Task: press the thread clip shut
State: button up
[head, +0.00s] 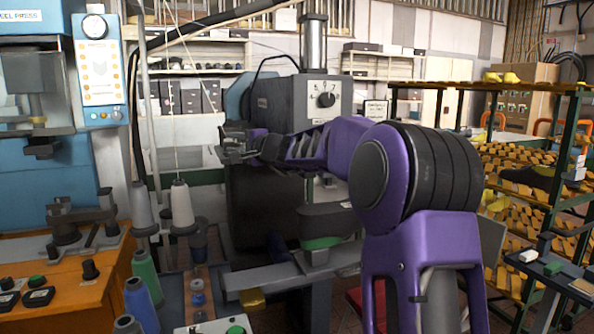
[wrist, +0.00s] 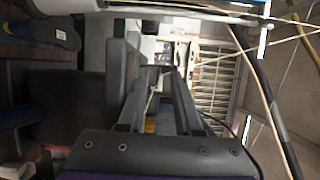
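My gripper (head: 232,150) is at the end of my purple arm, left of the middle in the head view. It is in front of a grey machine head (head: 290,105) with a dial. In the wrist view, my gripper (wrist: 155,82) shows two grey fingers standing apart with no object visible between them. I cannot make out the thread clip in either view. A white thread cone (head: 181,208) stands below and left of my gripper, with pale thread (head: 175,110) running up from it.
A green spool (head: 145,272) and a blue spool (head: 140,304) stand at the lower left. An orange bench (head: 70,280) with a blue press is at the left. A shoe rack (head: 545,205) stands at the right. A dark hose (head: 133,110) runs near the threads.

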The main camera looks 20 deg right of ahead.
jog(key=r+g+p, duration=0.1)
jog(key=p, duration=0.2)
jog(key=shift+w+r, duration=0.1)
jog(key=shift+r, duration=0.2)
jog(key=shift+d+m+h+p, duration=0.1)
jog(key=shift+m+h+p, duration=0.2)
jog(key=shift+p, duration=0.9)
jog(key=g+p, duration=0.1)
jog(key=p, duration=0.3)
jog(key=shift+r+p, duration=0.25)
jog(key=shift+p, duration=0.1)
